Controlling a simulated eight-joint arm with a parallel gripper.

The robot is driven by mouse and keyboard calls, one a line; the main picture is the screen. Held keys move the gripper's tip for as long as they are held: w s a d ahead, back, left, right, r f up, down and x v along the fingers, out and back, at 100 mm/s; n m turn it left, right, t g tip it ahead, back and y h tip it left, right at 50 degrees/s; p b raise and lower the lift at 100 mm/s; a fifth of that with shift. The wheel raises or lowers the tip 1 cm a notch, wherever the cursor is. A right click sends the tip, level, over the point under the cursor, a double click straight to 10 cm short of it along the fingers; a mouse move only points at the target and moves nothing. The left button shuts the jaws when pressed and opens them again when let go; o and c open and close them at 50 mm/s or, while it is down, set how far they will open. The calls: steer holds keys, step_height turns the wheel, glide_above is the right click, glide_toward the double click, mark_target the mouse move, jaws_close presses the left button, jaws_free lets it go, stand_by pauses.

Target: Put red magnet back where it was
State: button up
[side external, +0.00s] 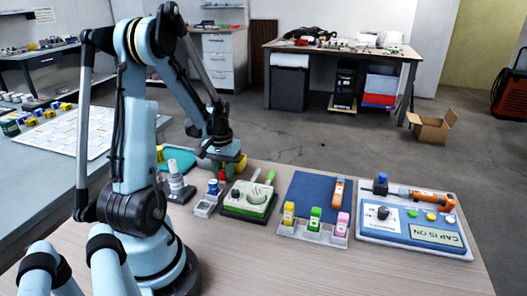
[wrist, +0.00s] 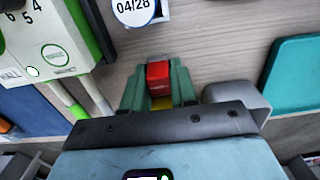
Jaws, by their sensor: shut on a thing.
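My gripper (wrist: 158,86) is shut on the red magnet (wrist: 158,74), a small red block between its green fingers in the wrist view. A little yellow shows below it. In the side view my gripper (side external: 229,166) is over the left part of the wooden table, behind the green-and-white device (side external: 248,198). The fingers hide most of the magnet there. In the wrist view the device (wrist: 50,30) is at the upper left, marked HALL and MAGNET, with a green circle; the gripper is to its right. I cannot tell whether the magnet touches the table.
A teal tray (wrist: 296,76) and a grey rounded object (wrist: 236,96) are right of the gripper. A 04/28 label (wrist: 132,10) is ahead. A blue mat (side external: 308,190), bottle rack (side external: 311,233) and CAP IS ON panel (side external: 415,228) are to the right in the side view.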

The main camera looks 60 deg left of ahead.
steer(key=o, duration=0.8)
steer(key=shift+f, duration=0.1)
steer(key=shift+o, duration=0.2)
step_height(320, 180, up, 12)
steer(key=w+d+m+t, duration=0.2)
steer(key=d+m, duration=0.1)
steer(key=d, duration=0.5)
steer(key=w+d+r+m+t, duration=0.1)
steer(key=w+d+m+t, duration=0.1)
steer(key=d, duration=0.7)
steer(key=w+d+m+t, duration=0.1)
steer(key=d+m+t, duration=0.2)
steer(key=d, duration=0.6)
steer(key=shift+w+d+r+m, duration=0.3)
steer(key=shift+w+m, duration=0.1)
steer(key=shift+m, duration=0.1)
steer(key=shift+a, duration=0.1)
